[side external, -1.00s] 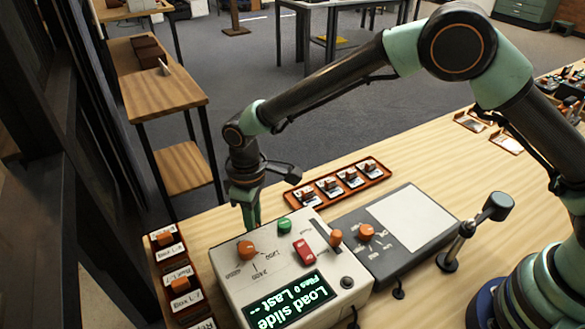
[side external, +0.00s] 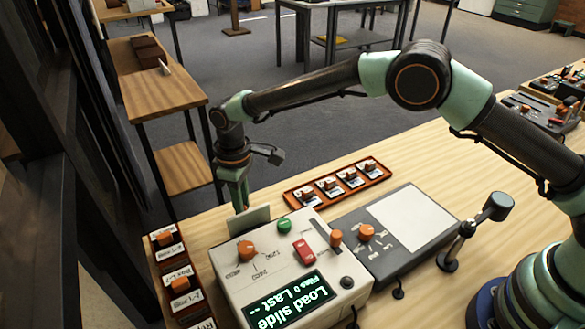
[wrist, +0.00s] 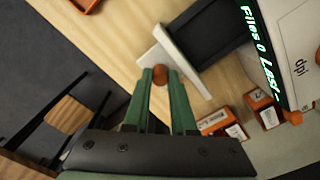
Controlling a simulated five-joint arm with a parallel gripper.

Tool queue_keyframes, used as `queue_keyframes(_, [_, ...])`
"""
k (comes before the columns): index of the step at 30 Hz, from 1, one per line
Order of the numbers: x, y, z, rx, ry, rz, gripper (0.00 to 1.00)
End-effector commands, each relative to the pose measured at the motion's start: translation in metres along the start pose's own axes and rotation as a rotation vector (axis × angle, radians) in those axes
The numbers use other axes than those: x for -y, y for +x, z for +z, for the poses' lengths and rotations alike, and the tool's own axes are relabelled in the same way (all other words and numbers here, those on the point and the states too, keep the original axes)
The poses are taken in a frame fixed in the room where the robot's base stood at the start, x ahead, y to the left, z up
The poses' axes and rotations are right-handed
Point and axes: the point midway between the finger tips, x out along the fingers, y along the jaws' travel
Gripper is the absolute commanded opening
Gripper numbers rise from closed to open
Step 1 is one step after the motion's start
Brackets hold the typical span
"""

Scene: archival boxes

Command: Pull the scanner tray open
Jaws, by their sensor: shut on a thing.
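The scanner (side external: 290,270) is a cream box with knobs and a green display reading "Load slide". Its tray stands out from the far side; the pale front panel (side external: 250,219) shows there. In the wrist view the dark tray (wrist: 212,28) extends from the scanner body behind its pale front panel (wrist: 187,62). My gripper (side external: 240,209) is at the panel's outer side. In the wrist view my gripper's green fingers (wrist: 160,80) are shut around the orange knob (wrist: 160,73) on the panel. Part of the knob is hidden between the fingers.
A grey panel unit (side external: 385,240) with an orange knob stands right of the scanner. An orange rack of slides (side external: 338,184) lies behind it. Labelled boxes (side external: 180,285) line the left table edge. Bare wood lies around the rack.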

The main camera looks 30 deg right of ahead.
Motion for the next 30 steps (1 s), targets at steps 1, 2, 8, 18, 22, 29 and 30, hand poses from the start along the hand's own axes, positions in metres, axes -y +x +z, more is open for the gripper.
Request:
queue_keyframes(1, [-0.003, 0.000, -0.006, -0.007, 0.000, 0.002, 0.00])
queue_keyframes(2, [-0.005, -0.001, -0.008, -0.007, 0.000, 0.002, 0.00])
queue_keyframes(8, [-0.016, 0.000, -0.019, -0.007, -0.003, 0.002, 0.00])
queue_keyframes(18, [-0.022, -0.001, -0.024, -0.009, -0.004, 0.002, 0.00])
queue_keyframes(22, [-0.022, -0.002, -0.024, -0.009, -0.003, 0.002, 0.00])
queue_keyframes(29, [-0.022, -0.001, -0.024, -0.007, -0.003, 0.002, 0.37])
queue_keyframes(30, [-0.022, -0.001, -0.024, -0.007, -0.003, 0.002, 0.37])
